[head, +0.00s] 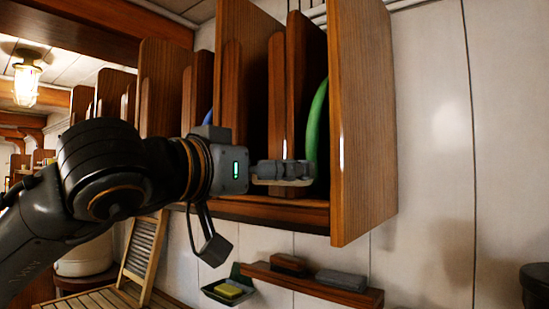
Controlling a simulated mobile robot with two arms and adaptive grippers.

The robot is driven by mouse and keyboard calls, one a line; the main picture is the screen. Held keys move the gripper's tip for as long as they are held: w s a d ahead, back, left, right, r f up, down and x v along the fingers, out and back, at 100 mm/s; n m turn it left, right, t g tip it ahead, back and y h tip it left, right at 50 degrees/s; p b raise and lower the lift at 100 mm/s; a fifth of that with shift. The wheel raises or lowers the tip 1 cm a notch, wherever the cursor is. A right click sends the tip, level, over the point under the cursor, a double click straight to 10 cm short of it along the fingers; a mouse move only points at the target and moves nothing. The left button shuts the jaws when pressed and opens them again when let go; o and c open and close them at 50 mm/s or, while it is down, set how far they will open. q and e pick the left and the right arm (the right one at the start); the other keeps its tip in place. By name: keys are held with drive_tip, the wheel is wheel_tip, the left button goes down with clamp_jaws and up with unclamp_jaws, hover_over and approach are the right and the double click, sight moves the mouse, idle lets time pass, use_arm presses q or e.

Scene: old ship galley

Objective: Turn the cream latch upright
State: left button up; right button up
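My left gripper (285,171) reaches in from the left, its fingers pointing right, in front of the lower part of a wooden plate rack (362,120). A narrow cream strip (268,182) lies level along the underside of the fingers. It looks like the cream latch lying on its side, but the fingers hide most of it. I cannot tell whether the fingers touch it or hold it, nor how far they are apart. My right gripper is not in view.
A green plate (316,122) stands in the rack slot behind my fingers, and a blue one farther left. Below are a wall shelf (318,287) with two dark blocks and a dish with yellow soap (229,291). A slatted board (143,247) leans at lower left. The right wall is clear.

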use_arm(q)
drive_tip(key=shift+w+d, duration=0.2)
drive_tip(key=shift+w, duration=0.1)
drive_tip(key=c, duration=0.8)
